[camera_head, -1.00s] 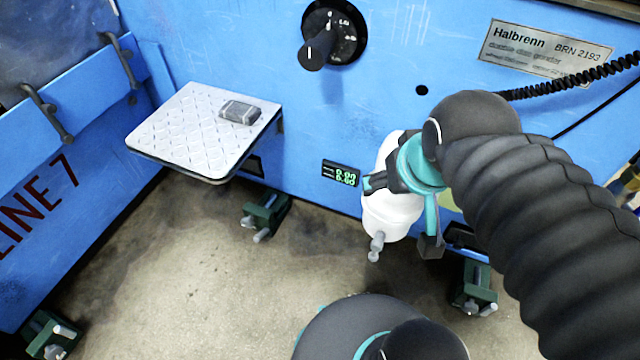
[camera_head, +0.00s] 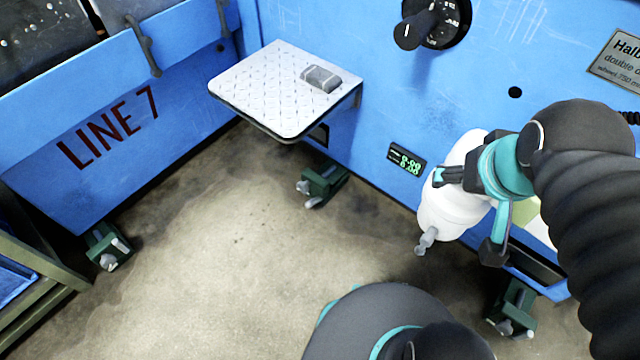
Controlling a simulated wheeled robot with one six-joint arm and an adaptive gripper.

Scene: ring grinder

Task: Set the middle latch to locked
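Dark green latch-like fittings with pale grey levers sit low along the blue machine. The middle one (camera_head: 320,184) is on the floor line below the small shelf. Its lever points toward the lower left, and I cannot read its locked or unlocked state. Another fitting (camera_head: 108,246) is at the left and one (camera_head: 513,308) at the lower right. My gripper (camera_head: 468,212), black and teal, is to the right of the middle fitting and well apart from it, in front of a white container.
The shelf (camera_head: 262,95) juts out above the middle fitting and carries a grey block (camera_head: 321,78). A green display (camera_head: 406,160) and black knob (camera_head: 421,27) are on the blue wall. The floor (camera_head: 225,265) is clear.

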